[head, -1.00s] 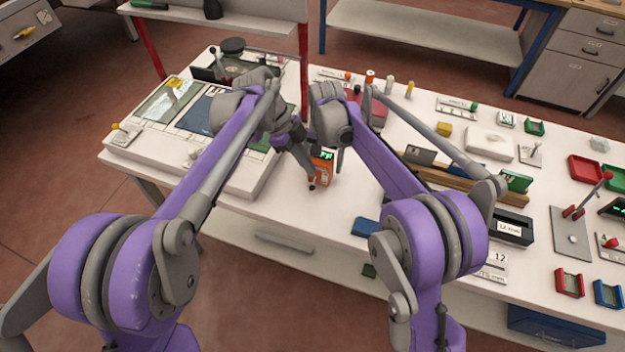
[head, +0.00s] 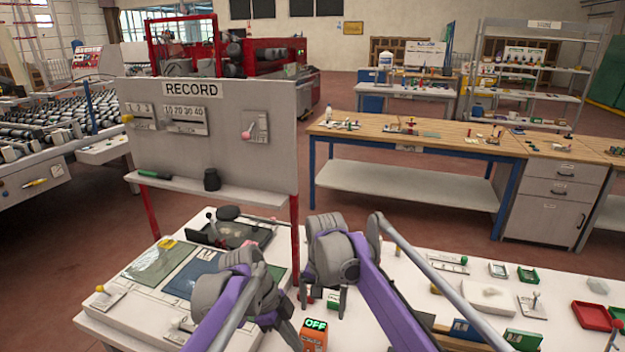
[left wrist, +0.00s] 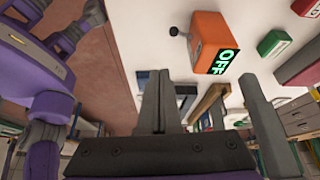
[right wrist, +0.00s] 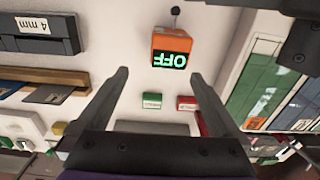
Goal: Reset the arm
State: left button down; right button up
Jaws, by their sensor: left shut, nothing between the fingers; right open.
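An orange box with a green display reading OFF (head: 314,337) stands on the white table below my grippers. It also shows in the left wrist view (left wrist: 208,38) and in the right wrist view (right wrist: 172,44). My left gripper (head: 288,326) is shut and empty, just left of the box in the head view; its fingers are together in the left wrist view (left wrist: 156,85). My right gripper (head: 323,298) is open above and behind the box; nothing is between its spread fingers in the right wrist view (right wrist: 164,80). Neither gripper visibly holds anything.
A RECORD board (head: 215,135) on red posts stands at the table's back left, with a shelf holding a dark cup (head: 212,180). A panel with coloured plates (head: 150,262) lies at left. Red and green trays (head: 592,316) lie at right. A wooden bench (head: 420,135) stands behind.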

jog(key=s+d+r+n+t, duration=0.1)
jog(key=s+d+r, duration=0.1)
jog(key=s+d, duration=0.55)
pick_arm(q)
jog(key=s+a+f+n+t+y, duration=0.2)
jog(key=s+a+n, duration=0.4)
jog(key=s+n, duration=0.4)
jog(key=s+a+f+n+t+y, duration=0.3)
jog(key=s+a+n+t, duration=0.2)
jog(key=s+n, duration=0.5)
jog(key=shift+s+a+f, duration=0.2)
jog(key=shift+s+a, duration=0.4)
jog(key=shift+a, duration=0.65)
pick_arm(e)
jog(key=s+d+f+t, duration=0.1)
jog(key=s+d+f, duration=0.1)
jog(key=s, duration=0.5)
jog(key=s+d+f+n+t, duration=0.1)
jog(key=s+d+f, duration=0.2)
jog(key=s, duration=0.4)
jog(key=s+d+f+n+t, duration=0.1)
jog(key=s+d+f+t, duration=0.1)
jog(key=s, duration=0.5)
notch_tip(320, 180, down, 3)
jog(key=shift+s+d+r, duration=0.2)
jog(key=shift+s+d, duration=0.2)
jog(key=shift+d, duration=0.2)
